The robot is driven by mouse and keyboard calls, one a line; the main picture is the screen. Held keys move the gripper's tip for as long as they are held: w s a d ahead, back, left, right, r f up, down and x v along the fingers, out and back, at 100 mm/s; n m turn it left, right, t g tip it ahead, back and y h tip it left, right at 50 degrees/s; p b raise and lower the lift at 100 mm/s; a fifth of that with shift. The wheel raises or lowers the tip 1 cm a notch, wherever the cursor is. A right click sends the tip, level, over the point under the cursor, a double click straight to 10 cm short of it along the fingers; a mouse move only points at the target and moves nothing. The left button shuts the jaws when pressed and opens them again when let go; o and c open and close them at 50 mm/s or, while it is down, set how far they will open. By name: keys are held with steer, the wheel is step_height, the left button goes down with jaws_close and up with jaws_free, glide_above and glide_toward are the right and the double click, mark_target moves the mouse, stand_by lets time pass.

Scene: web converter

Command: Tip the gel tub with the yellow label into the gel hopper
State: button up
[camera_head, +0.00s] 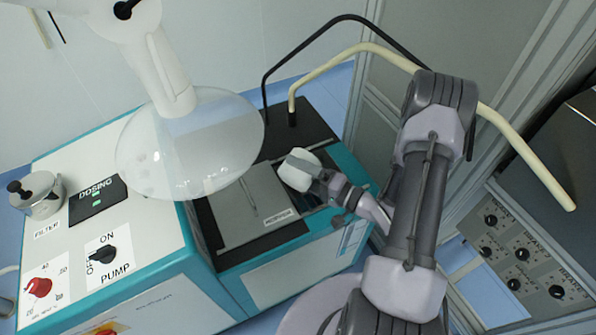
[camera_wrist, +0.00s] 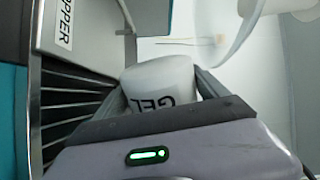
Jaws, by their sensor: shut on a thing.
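My gripper (camera_head: 304,168) is shut on a white gel tub (camera_head: 296,176) and holds it over the right part of the gel hopper (camera_head: 264,252). In the wrist view the tub (camera_wrist: 160,76) sits between both fingers, with dark letters "GEL" upside down and partly hidden. No yellow label shows on the visible side. The hopper has a grey metal plate (camera_head: 240,222) with a thin handle, and a label reading "HOPPER" (camera_wrist: 65,25) in the wrist view. A dark slatted area (camera_wrist: 70,115) lies beside the plate. The tub's opening and contents cannot be made out.
A clear round dome (camera_head: 190,145) on a white arm hangs left of the tub. A white control box (camera_head: 120,240) with knobs stands at left. A black and a cream bent tube (camera_head: 340,58) rise behind the hopper. A knobbed panel (camera_head: 520,255) is at right.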

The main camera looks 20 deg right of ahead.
steer(key=shift+w+d+r+m+p, duration=0.1)
steer(key=shift+d+r+m+p, duration=0.25)
steer(key=shift+m+p, duration=0.3)
steer(key=shift+w+d+r+m+p, duration=0.2)
steer(key=shift+d+r+m+p, duration=0.1)
steer(key=shift+m+p, duration=0.4)
steer(key=shift+w+d+r+m+p, duration=0.15)
steer(key=shift+r+m+p, duration=0.2)
steer(key=shift+m, duration=0.5)
steer(key=shift+w+d+r+m+p, duration=0.15)
steer(key=shift+d+m+p, duration=0.15)
steer(key=shift+m, duration=0.3)
steer(key=shift+w+d+r+m+p, duration=0.1)
steer(key=shift+w+d+m+p, duration=0.15)
steer(key=shift+m, duration=0.35)
steer(key=shift+s, duration=0.1)
steer(key=shift+f, duration=0.15)
stand_by(0.9)
